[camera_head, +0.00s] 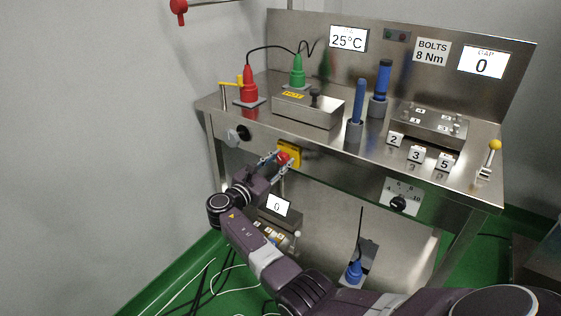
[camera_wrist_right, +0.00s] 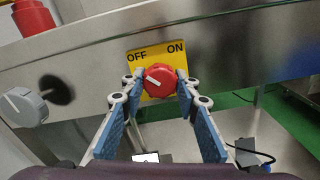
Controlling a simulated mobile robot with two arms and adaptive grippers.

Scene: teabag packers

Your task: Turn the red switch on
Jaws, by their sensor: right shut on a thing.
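The red switch (camera_head: 284,157) is a round knob on a yellow plate (camera_head: 291,149) on the front edge of the steel bench. In the right wrist view the red switch (camera_wrist_right: 163,84) has a white pointer mark that slants toward the upper left, on the OFF side. The yellow plate (camera_wrist_right: 148,60) reads OFF at left and ON at right. My right gripper (camera_head: 278,162) reaches the knob from the front, and in the wrist view its fingers (camera_wrist_right: 161,88) are shut on the knob's left and right sides. My left gripper is not in view.
A grey knob (camera_wrist_right: 25,106) sits left of the plate, and a black dial (camera_head: 398,203) is on the right of the front. Red (camera_head: 249,85) and green (camera_head: 297,70) plugs stand on the steel bench (camera_head: 350,145). A blue plug (camera_head: 354,272) is below.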

